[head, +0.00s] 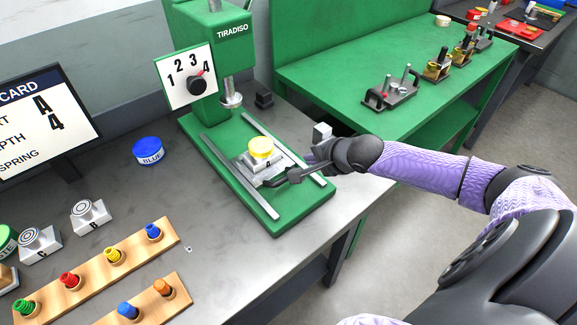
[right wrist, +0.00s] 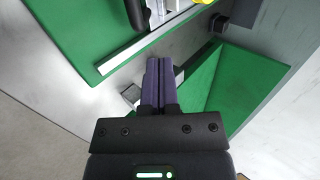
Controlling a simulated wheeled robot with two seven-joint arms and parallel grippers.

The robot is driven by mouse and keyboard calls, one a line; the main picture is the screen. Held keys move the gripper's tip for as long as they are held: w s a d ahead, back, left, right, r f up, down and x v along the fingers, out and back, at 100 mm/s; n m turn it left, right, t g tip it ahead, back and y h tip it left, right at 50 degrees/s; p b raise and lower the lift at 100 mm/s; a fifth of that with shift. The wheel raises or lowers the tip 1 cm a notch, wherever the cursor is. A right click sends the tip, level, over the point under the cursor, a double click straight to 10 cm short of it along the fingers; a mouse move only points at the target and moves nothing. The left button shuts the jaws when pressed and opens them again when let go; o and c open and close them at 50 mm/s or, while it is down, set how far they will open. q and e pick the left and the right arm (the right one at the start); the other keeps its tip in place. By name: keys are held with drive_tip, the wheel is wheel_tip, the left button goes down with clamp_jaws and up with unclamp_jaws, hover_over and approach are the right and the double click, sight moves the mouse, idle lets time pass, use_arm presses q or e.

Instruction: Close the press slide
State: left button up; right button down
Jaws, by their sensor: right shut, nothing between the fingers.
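My left gripper is not in view.
A blue lid (head: 148,151), two die blocks (head: 90,216) and wooden racks of coloured plugs (head: 105,262) lie left of the press. A card screen (head: 40,122) stands at far left. A green bench (head: 400,65) with metal tools is behind my right arm.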

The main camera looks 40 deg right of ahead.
sight(284, 161)
drive_tip(key=b+x, duration=0.5)
drive_tip(key=x, duration=0.3)
drive_tip(key=shift+w+f, duration=0.25)
drive_tip(key=shift+f, duration=0.15)
drive_tip(key=shift+w+f+b, duration=0.25)
drive_tip(key=shift+w+b, duration=0.1)
drive_tip(key=shift+w, duration=0.1)
